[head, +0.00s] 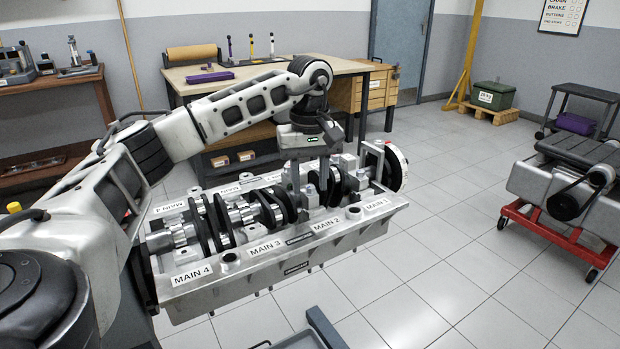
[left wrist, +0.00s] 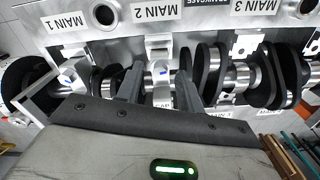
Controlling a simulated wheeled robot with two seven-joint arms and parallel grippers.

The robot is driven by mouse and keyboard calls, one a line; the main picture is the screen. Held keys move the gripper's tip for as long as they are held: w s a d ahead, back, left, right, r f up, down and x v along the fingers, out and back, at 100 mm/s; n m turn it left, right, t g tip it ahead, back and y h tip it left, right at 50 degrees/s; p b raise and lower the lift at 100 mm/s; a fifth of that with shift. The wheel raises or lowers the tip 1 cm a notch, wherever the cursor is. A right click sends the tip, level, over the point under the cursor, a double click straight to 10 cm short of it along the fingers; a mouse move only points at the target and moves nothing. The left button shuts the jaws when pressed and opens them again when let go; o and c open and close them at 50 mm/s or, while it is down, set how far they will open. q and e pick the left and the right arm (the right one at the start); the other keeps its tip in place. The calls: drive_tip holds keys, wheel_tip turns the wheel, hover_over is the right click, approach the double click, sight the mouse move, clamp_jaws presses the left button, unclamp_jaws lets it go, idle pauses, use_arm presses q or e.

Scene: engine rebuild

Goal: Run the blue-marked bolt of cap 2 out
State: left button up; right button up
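The engine block (head: 290,262) carries the crankshaft (head: 228,217), with MAIN 1 to MAIN 4 labels along its near edge. My left gripper (head: 309,180) points down over the block at MAIN 2. In the left wrist view its two fingers (left wrist: 160,88) are apart, on either side of cap 2 (left wrist: 160,52). A blue mark (left wrist: 162,71) shows on the cap's bolt between the fingers; I see no clear contact. In the head view a bluish bolt head (head: 310,189) shows just below the gripper. Another blue mark (left wrist: 68,77) is on the cap at MAIN 1. My right gripper is not in view.
The crank's dark counterweights (left wrist: 205,72) stand close beside the left gripper. A red-framed cart (head: 545,228) stands at the right.

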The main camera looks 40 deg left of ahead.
use_arm(q)
clamp_jaws()
drive_tip(key=shift+r, duration=0.1)
